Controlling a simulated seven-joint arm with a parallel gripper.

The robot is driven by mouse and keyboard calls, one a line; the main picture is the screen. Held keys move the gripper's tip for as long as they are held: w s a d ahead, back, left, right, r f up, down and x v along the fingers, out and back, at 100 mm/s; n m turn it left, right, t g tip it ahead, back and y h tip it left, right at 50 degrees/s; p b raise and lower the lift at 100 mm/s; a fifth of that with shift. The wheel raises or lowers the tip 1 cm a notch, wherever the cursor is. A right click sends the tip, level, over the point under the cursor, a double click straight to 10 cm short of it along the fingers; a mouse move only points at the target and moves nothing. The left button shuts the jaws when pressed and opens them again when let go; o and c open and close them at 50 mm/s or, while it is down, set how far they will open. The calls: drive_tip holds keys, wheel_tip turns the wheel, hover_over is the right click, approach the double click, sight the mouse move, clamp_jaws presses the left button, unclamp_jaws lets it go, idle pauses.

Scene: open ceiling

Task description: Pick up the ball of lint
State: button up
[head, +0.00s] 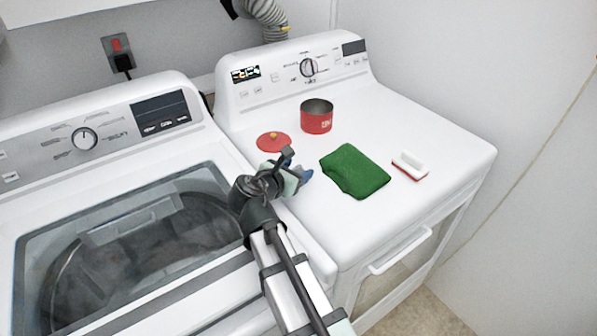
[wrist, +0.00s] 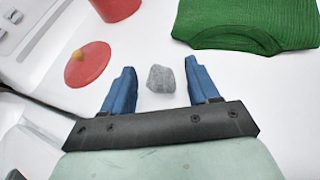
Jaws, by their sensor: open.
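The ball of lint (wrist: 161,79) is a small grey lump on the white dryer top (head: 410,125). In the wrist view it lies between and just ahead of the two blue fingertips of my gripper (wrist: 160,80). The fingers are apart and nothing is held. I cannot tell how high the fingertips are above the surface. In the head view my gripper (head: 298,178) is over the left front part of the dryer top, and the lint is hidden there behind it.
A red lid (head: 272,141) with a yellowish knob and a red tin (head: 317,117) stand behind my gripper. A folded green cloth (head: 355,171) lies to the right, with a white and red brush (head: 410,165) beyond it. A washer (head: 110,215) stands left.

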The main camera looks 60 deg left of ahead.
drive_tip(key=shift+w+a+f, duration=0.1)
drive_tip(key=shift+w, duration=0.05)
clamp_jaws()
idle(0.4)
